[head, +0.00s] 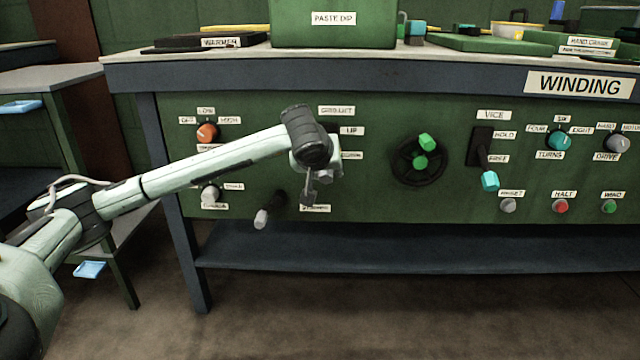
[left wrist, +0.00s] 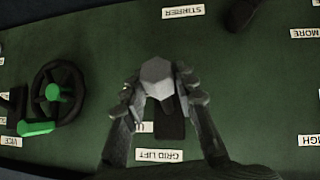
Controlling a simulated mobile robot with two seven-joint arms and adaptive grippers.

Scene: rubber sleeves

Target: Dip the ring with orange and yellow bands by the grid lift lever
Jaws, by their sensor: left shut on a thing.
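The grid lift lever has a pale grey knob (left wrist: 157,78) and a dark base plate (left wrist: 169,120) on the green panel front. Its GRID LIFT label (left wrist: 160,155) shows upside down in the left wrist view. My left gripper (left wrist: 160,98) is shut on the lever's knob, one finger on each side; in the head view the gripper (head: 317,188) hides most of the lever. The knob appears toward the low side of the plate, but its exact setting is unclear. The PASTE DIP box (head: 333,22) stands on the bench. I cannot make out the banded ring. My right gripper is out of view.
Left of the lever are an orange dial (head: 207,132) and a grey-handled lever (head: 262,217). To the right are a handwheel (head: 420,161), the vice lever (head: 489,180) and several buttons. A lower shelf (head: 400,247) runs beneath the panel.

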